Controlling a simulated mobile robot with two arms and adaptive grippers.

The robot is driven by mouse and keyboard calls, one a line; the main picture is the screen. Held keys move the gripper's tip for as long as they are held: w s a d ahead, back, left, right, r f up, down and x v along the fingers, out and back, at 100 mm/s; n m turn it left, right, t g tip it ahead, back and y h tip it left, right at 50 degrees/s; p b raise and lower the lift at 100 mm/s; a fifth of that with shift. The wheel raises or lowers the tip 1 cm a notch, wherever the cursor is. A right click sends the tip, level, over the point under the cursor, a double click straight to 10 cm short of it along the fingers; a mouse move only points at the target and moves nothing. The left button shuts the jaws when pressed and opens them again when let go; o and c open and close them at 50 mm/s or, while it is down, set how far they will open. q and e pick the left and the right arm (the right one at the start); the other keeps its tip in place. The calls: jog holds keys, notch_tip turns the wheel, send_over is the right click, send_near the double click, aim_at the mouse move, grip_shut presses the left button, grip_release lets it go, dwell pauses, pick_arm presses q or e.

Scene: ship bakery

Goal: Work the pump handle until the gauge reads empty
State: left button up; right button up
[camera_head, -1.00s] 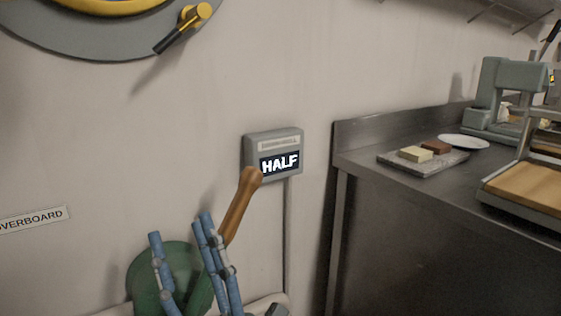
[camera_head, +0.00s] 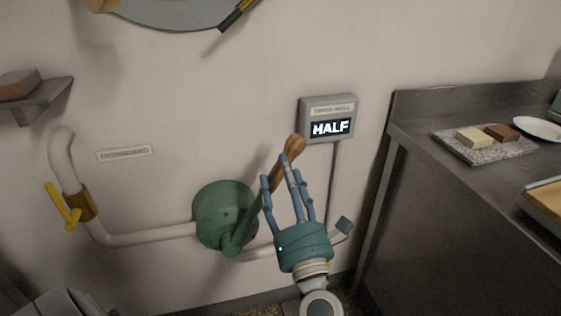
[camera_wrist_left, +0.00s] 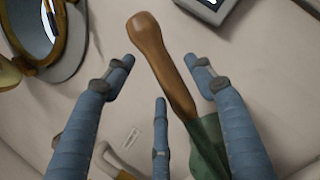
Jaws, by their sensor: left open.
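The pump is a round green body (camera_head: 224,214) on the wall with a green lever that ends in a brown wooden handle (camera_head: 290,152), tilted up to the right. The gauge (camera_head: 328,119) on the wall above it reads HALF. My left gripper (camera_head: 283,168) is open with its blue fingers up by the handle. In the left wrist view the wooden handle (camera_wrist_left: 163,62) lies between the spread fingers (camera_wrist_left: 157,78), and I see no clear grip on it. My right gripper is not in view.
A white pipe (camera_head: 150,235) runs along the wall to the pump, with a yellow valve lever (camera_head: 62,206) at left. A steel counter (camera_head: 420,170) stands at right with a stone board (camera_head: 485,150) and a white plate (camera_head: 540,129). A small shelf (camera_head: 40,98) juts out at upper left.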

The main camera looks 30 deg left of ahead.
aim_at(281, 170)
pick_arm(q)
jog(key=shift+x, duration=1.7)
grip_shut()
